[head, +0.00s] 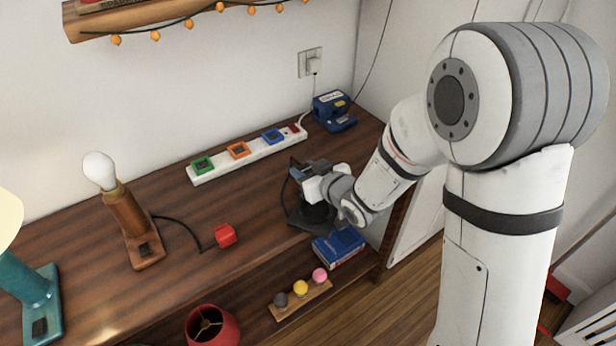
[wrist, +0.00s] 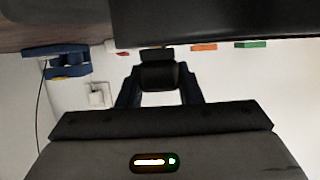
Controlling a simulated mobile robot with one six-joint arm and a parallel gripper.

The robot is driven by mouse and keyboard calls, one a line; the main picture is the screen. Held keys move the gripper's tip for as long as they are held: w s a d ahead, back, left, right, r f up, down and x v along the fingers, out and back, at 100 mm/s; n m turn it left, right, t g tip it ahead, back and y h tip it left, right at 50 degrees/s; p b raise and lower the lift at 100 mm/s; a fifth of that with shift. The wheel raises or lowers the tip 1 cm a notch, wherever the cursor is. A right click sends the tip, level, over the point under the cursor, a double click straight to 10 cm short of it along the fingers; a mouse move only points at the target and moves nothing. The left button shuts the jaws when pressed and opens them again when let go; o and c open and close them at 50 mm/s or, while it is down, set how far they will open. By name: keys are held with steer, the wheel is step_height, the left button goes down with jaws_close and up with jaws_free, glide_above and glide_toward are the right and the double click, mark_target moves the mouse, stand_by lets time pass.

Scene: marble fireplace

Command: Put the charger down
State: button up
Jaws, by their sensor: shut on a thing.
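My gripper (wrist: 160,98) is shut on a dark thing, which I take to be the charger (wrist: 215,24). In the wrist view a black block shows between the fingers, with a wide dark body beyond it. In the head view my gripper (head: 308,172) is over the right part of the wooden tabletop. The dark charger (head: 312,214) shows below it, near the front edge, partly hidden by the gripper and arm. I cannot tell whether its underside touches the wood.
A white power strip (head: 217,171) with coloured blocks lies behind. A blue device (head: 334,112) stands at the back right, near a wall socket (head: 311,62). A bulb lamp (head: 128,215) and a red cube (head: 225,235) are left. A blue box (head: 339,246) lies below the front edge.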

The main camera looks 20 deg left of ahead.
steer(key=shift+f, duration=0.75)
steer(key=shift+c, duration=0.4)
steer(key=shift+s+d+f, duration=0.15)
steer(key=shift+s, duration=0.05)
steer(key=o, duration=1)
steer(key=shift+s+f, duration=0.1)
steer(key=shift+f, duration=0.05)
steer(key=shift+o, duration=0.2)
steer(key=v, duration=0.5)
steer(key=shift+d+r, duration=0.15)
steer(key=shift+r, duration=0.1)
steer(key=shift+s+d+f+b, duration=0.1)
steer(key=shift+s+d+b, duration=0.15)
steer(key=shift+b, duration=1.75)
